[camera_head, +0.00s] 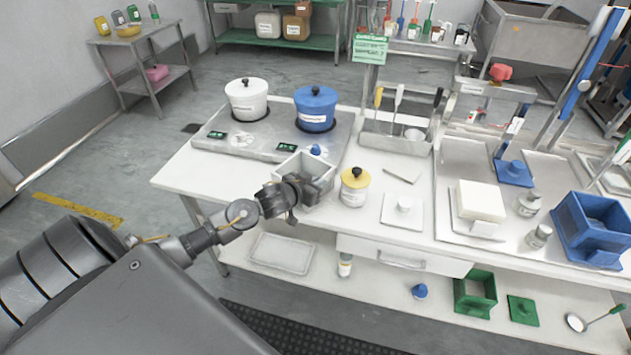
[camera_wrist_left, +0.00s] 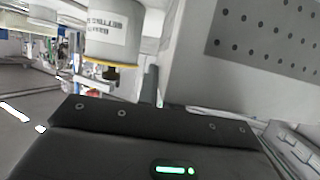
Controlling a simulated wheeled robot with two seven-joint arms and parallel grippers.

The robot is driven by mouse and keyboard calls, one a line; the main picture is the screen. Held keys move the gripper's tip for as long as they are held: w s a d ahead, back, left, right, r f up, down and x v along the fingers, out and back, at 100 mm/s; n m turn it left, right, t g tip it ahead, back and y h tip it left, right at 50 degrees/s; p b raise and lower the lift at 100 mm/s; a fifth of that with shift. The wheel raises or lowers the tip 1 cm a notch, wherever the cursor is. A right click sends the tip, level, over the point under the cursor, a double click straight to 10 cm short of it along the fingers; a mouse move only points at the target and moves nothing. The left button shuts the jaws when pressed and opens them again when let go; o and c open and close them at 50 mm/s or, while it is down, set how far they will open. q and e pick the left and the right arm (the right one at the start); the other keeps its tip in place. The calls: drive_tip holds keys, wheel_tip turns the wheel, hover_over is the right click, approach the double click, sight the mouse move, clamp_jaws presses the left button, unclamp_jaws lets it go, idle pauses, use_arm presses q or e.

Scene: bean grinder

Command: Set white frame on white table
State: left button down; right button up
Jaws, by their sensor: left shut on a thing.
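The white frame (camera_head: 306,165), an open box-like piece, is at the front left of the white table (camera_head: 208,174). My left gripper (camera_head: 302,190) is shut on its near wall, and my gripper hides part of that side. In the left wrist view the white frame (camera_wrist_left: 190,75) fills the upper right, with a grey panel of dark holes. I cannot tell whether its underside touches the table. My right gripper is not in view.
A yellow-lidded jar (camera_head: 354,187) stands close right of the frame, and a small blue-knobbed item (camera_head: 315,150) is just behind it. Behind are a white pot (camera_head: 247,101) and a blue pot (camera_head: 315,109) on a grey platform. The table's left front corner is clear.

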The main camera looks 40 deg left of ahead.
use_arm(q)
drive_tip(key=shift+r, duration=0.1)
drive_tip(key=c, duration=1.6)
unclamp_jaws()
drive_tip(key=shift+o, duration=0.2)
drive_tip(key=v, duration=1.2)
drive_tip(key=shift+b, duration=0.4)
